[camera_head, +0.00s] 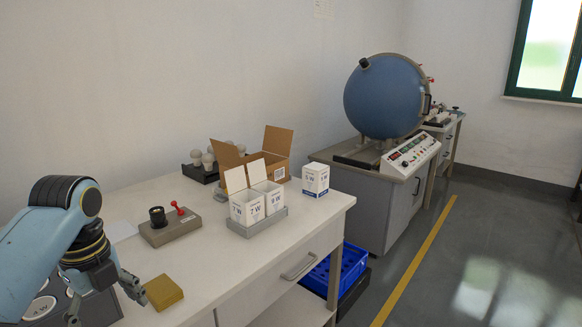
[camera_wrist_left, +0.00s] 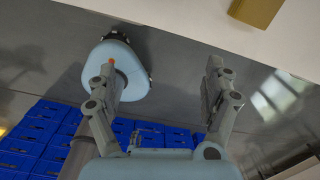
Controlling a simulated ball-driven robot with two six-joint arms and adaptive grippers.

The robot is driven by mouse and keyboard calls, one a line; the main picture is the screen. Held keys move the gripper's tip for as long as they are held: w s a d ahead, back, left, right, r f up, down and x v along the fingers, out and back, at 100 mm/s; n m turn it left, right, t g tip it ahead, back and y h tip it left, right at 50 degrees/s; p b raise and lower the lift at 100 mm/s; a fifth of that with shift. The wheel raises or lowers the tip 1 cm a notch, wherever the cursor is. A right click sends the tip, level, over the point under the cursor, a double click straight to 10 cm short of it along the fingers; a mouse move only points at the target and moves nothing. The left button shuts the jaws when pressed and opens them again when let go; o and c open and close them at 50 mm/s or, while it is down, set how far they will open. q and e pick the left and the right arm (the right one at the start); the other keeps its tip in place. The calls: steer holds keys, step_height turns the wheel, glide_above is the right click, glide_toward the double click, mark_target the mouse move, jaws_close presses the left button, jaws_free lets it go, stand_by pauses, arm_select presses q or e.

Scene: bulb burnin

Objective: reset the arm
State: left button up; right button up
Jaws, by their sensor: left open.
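My left arm comes in from the left in the head view, and its gripper (camera_head: 103,301) hangs at the table's front left. The gripper is open, with nothing between its fingers. In the left wrist view the open fingers (camera_wrist_left: 160,70) stand wide apart over the floor. A mustard-yellow block (camera_head: 163,292) lies on the white table (camera_head: 205,270), just right of the gripper and apart from it. The block also shows at the top of the left wrist view (camera_wrist_left: 256,10). My right gripper is in neither view.
A socket base with a red lever (camera_head: 170,228) stands behind the block. Two open white boxes (camera_head: 257,206) sit in a grey tray; a closed white box (camera_head: 315,180), an open carton (camera_head: 268,152) and bulbs (camera_head: 208,160) stand near. Blue crates (camera_head: 335,272) are below. A blue sphere (camera_head: 384,97) stands beyond.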

arm_select(q)
steer(key=s+d+r+n+t, duration=0.1)
steer(key=s+d+n+t, duration=0.1)
steer(key=s+n, duration=0.95)
steer(key=s+d+r+n+t, duration=0.1)
steer(key=s+r+n, duration=0.1)
steer(key=s+n, duration=1)
step_height(320, 180, down, 32)
steer(key=s+a+r+g+b, duration=0.1)
steer(key=s+a+b, duration=0.2)
steer(key=b, duration=0.2)
steer(key=s+f+g+b, duration=0.1)
steer(key=s+f+b, duration=0.3)
steer(key=s+f, duration=1.4)
step_height(320, 180, down, 3)
steer(key=shift+s+a+r+m+y, duration=0.15)
steer(key=shift+a+r+m+y, duration=0.1)
steer(key=shift+m+y, duration=0.1)
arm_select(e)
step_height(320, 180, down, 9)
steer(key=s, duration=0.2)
